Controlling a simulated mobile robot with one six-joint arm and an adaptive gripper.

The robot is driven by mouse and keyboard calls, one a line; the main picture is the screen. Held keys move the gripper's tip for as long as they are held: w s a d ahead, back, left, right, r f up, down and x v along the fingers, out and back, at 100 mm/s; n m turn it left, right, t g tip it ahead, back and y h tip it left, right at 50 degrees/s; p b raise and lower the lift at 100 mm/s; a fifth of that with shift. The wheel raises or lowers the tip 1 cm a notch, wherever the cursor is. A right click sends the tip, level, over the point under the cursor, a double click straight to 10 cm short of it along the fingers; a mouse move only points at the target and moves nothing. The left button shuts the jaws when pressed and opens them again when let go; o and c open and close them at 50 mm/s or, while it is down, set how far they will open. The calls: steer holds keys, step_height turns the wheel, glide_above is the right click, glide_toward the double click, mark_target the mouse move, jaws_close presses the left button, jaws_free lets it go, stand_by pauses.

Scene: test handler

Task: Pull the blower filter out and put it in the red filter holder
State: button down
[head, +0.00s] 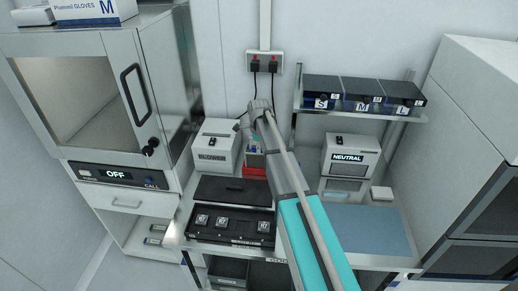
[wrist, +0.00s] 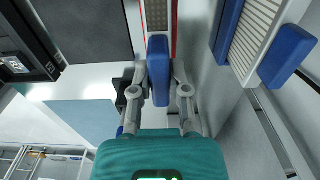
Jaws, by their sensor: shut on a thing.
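My gripper (wrist: 161,88) is shut on a blue bar-shaped piece, which I take to be the handle end of the blower filter (wrist: 160,68). A fingertip lies on each side of it. Just beyond it in the wrist view is a narrow beige, finely patterned strip with red edging, which appears to be the red filter holder (wrist: 176,25). I cannot tell whether the filter is inside the holder or above it. In the head view the red holder (head: 254,172) stands right of the white blower box (head: 212,157). My arm hides the gripper's fingers there.
A pale ribbed panel (wrist: 258,35) with blue pieces stands close on the right in the wrist view. A dark flat panel (head: 232,190) and a black tray of chips (head: 232,224) lie in front. A NEUTRAL box (head: 349,155) stands right, behind a clear blue mat (head: 370,228).

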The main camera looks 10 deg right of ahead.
steer(key=shift+f+b, duration=0.7)
steer(key=shift+f, duration=0.05)
steer(key=c, duration=0.5)
jaws_free()
steer(key=shift+c, duration=0.2)
steer(key=shift+r, duration=0.2)
step_height(320, 180, up, 10)
steer(key=p, duration=1)
steer(key=shift+p, duration=0.3)
stand_by(0.8)
steer(key=s+f+n+b, duration=0.2)
steer(key=s+n, duration=0.8)
steer(key=s, duration=0.4)
steer(key=s+f+n+b, duration=0.3)
steer(key=s+n, duration=0.8)
steer(key=s, duration=0.4)
steer(key=shift+d+f+n, duration=0.15)
steer(key=shift+d+n, duration=0.1)
steer(key=shift+n, duration=0.05)
